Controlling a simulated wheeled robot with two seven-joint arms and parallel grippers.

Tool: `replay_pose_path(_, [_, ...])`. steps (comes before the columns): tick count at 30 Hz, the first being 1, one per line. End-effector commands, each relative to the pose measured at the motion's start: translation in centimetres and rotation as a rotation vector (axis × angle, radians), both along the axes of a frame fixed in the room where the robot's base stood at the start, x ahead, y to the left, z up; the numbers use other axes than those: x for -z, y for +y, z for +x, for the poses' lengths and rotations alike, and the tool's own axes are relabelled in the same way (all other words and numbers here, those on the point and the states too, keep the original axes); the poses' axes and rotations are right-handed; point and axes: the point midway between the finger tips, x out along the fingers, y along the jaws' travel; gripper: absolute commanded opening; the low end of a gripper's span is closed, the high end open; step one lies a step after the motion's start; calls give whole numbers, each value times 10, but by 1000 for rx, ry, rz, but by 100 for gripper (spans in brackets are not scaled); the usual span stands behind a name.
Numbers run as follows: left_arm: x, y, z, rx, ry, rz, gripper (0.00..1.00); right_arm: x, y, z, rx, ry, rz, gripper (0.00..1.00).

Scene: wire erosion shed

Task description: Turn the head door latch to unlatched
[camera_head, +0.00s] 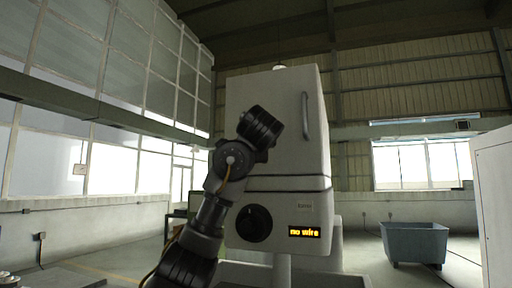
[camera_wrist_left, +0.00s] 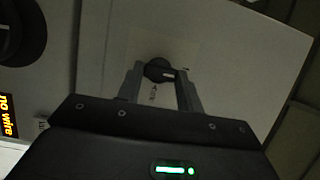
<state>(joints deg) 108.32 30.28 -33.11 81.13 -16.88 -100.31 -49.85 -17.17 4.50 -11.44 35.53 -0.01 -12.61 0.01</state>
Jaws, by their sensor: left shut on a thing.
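The head door latch (camera_wrist_left: 160,71) is a small dark round knob with a pale pointer mark, on the pale door in the left wrist view. Small marks stand beside and below it, too small to read. My left gripper (camera_wrist_left: 161,76) has a finger on each side of the knob and is shut on it. In the head view my black left wrist is in front of the machine's upper door (camera_head: 290,88) and hides the latch and fingertips. My right gripper is in neither view.
The door has a vertical bar handle (camera_head: 305,115). Below it are a black dial (camera_head: 254,223) and an orange "no wire" display (camera_head: 304,232). A grey-blue bin (camera_head: 414,243) stands on the floor at right, near a white cabinet (camera_head: 494,205).

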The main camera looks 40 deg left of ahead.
Motion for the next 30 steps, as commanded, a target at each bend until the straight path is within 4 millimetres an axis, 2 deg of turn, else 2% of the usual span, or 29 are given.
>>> replay_pose_path(6, [-1,0,0,1,-5,-2,14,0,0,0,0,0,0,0])
replay_pose_path(7, [-1,0,0,1,-5,-2,39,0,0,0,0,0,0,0])
replay_pose_path(12, [-1,0,0,1,-3,-2,58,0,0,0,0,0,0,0])
replay_pose_path(23, [1,-5,-5,2,-3,0,58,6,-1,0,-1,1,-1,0])
replay_pose_path(30, [4,-35,-38,4,-4,1,58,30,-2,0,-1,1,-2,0])
